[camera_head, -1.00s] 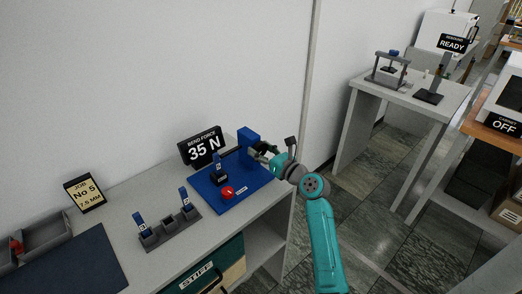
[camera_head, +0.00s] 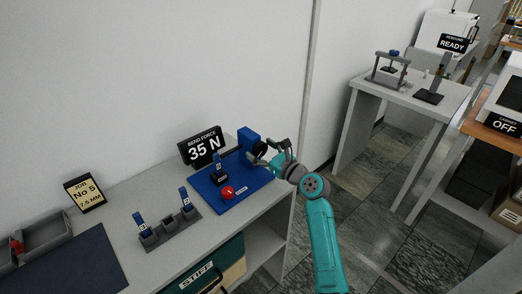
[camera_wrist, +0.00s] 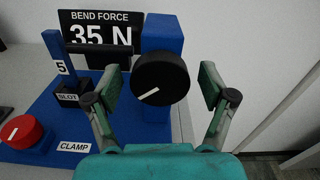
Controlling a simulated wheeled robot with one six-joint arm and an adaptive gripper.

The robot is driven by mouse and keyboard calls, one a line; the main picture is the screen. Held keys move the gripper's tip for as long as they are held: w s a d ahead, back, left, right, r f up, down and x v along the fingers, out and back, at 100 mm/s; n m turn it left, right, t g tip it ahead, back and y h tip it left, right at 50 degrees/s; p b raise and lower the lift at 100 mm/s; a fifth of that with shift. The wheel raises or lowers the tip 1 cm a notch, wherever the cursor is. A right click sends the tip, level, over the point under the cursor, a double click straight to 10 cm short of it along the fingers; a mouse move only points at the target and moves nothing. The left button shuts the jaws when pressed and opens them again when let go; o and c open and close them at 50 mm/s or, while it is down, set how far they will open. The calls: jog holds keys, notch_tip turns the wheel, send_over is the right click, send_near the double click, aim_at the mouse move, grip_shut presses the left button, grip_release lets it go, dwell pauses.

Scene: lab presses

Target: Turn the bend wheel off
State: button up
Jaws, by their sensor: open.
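The bend wheel (camera_wrist: 165,72) is a round black knob with a white line pointing to its lower left. It sits on the blue upright (camera_wrist: 161,33) of the bend press, and it also shows in the head view (camera_head: 259,149). My gripper (camera_wrist: 161,87) is open, with one green-padded finger on each side of the wheel and a visible gap on both sides. In the head view my gripper (camera_head: 275,150) is at the right end of the press. The sign (camera_head: 205,147) behind reads BEND FORCE 35 N.
The blue press base (camera_head: 237,197) carries a red clamp knob (camera_head: 228,193) and a black slot block (camera_head: 219,178) with a blue strip marked 5. A grey rack (camera_head: 170,230) with blue strips stands left of it. A white wall is close behind.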

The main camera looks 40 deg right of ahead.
jog(key=s, duration=1.2)
jog(key=shift+d, duration=0.2)
